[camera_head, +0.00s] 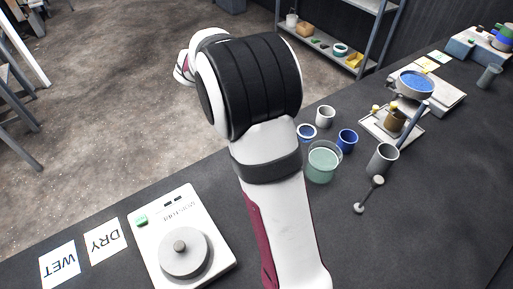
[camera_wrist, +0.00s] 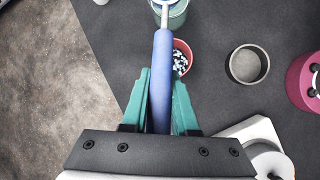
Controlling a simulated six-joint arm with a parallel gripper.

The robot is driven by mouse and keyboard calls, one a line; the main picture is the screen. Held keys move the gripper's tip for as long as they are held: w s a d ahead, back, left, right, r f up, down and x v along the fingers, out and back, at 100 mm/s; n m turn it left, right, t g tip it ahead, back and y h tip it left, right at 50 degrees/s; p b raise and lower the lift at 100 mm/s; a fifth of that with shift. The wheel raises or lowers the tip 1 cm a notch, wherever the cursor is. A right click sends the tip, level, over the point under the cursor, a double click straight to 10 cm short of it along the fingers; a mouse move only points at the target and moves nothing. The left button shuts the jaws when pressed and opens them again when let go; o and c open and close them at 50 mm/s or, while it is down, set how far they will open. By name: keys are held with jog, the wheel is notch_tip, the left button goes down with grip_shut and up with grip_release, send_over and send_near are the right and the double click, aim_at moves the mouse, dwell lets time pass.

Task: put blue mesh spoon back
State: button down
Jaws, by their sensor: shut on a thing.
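In the wrist view my gripper (camera_wrist: 160,92) has its two teal fingers closed on the blue handle of the mesh spoon (camera_wrist: 161,65). The handle points away from me, and a pale shaft runs on from it to the top edge. The spoon's mesh end is not clear; it lies over or in a teal vessel (camera_wrist: 178,14) cut off by the top edge, and I cannot tell which. In the head view my arm hides the gripper and the held spoon.
A red bowl (camera_wrist: 184,60) with black-and-white bits and a grey ring-shaped cup (camera_wrist: 248,64) stand near the spoon. The head view shows a teal beaker (camera_head: 322,166), a blue cup (camera_head: 347,141), a grey cup (camera_head: 382,160), and a white device (camera_head: 155,236) beside WET and DRY cards.

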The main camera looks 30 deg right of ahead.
notch_tip(320, 180, down, 6)
jog(key=d+n+t, duration=0.2)
jog(key=n+t, duration=0.1)
jog(key=n, duration=0.3)
jog(key=w+a+f, duration=0.4)
jog(key=w+a, duration=0.1)
jog(key=w+a+f, duration=0.2)
jog(key=w+a, duration=0.1)
jog(key=shift+w+f, duration=0.15)
jog(key=shift+f, duration=0.05)
jog(key=shift+w+a+f, duration=0.1)
jog(key=shift+f, duration=1)
jog(key=shift+w+a+f, duration=0.1)
jog(key=shift+f, duration=1.05)
jog(key=c, duration=0.7)
grip_release()
